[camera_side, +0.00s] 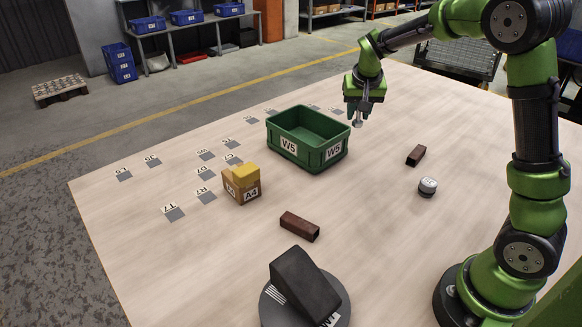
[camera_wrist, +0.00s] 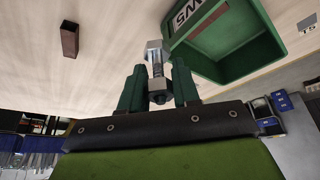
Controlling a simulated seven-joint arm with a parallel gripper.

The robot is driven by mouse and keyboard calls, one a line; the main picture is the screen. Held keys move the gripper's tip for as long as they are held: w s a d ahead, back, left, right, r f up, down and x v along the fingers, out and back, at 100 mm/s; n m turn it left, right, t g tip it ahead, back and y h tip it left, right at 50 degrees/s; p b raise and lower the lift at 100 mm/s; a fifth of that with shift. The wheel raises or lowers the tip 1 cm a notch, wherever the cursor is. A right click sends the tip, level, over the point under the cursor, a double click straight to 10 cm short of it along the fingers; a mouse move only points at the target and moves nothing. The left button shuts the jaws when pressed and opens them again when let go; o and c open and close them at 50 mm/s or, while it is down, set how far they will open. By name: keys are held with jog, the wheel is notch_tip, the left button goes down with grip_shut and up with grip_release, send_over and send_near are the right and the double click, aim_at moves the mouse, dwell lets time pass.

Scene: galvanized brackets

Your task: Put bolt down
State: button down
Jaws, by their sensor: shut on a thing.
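My gripper (camera_side: 358,112) is shut on a silvery bolt (camera_side: 358,123) and holds it above the table, just right of the green bin's far right corner in the side view. In the wrist view the bolt (camera_wrist: 155,60) stands out between the two green fingers of my gripper (camera_wrist: 158,88), its hex end pointing away from them. The green bin (camera_side: 322,157), labelled W5, stands on the table and looks empty in its visible part. It also shows close beside the bolt in the wrist view (camera_wrist: 236,70).
A cardboard box (camera_side: 243,190) labelled A4 has a yellow block (camera_side: 244,172) on top. Brown tubes lie at the front (camera_side: 300,226) and right (camera_side: 416,155), near a small white-topped round item (camera_side: 428,187). A black wedge (camera_side: 303,283) sits on a grey disc. Labelled grey squares (camera_side: 174,214) mark the left.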

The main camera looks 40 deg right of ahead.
jog(key=s+d+m, duration=0.3)
jog(key=s+d, duration=0.4)
jog(key=d, duration=0.2)
notch_tip(320, 180, down, 9)
jog(key=g, duration=0.1)
jog(key=shift+h, duration=0.4)
jog(key=w+d, duration=0.3)
jog(key=w, duration=0.1)
jog(key=w+d+f, duration=0.1)
jog(key=w+d, duration=0.2)
jog(key=w, duration=0.1)
jog(key=w+d+f, duration=0.1)
jog(key=w+d, duration=0.2)
jog(key=w, duration=0.2)
jog(key=shift+f, duration=1.95)
jog(key=shift+f, duration=0.15)
jog(key=c, duration=0.8)
grip_release()
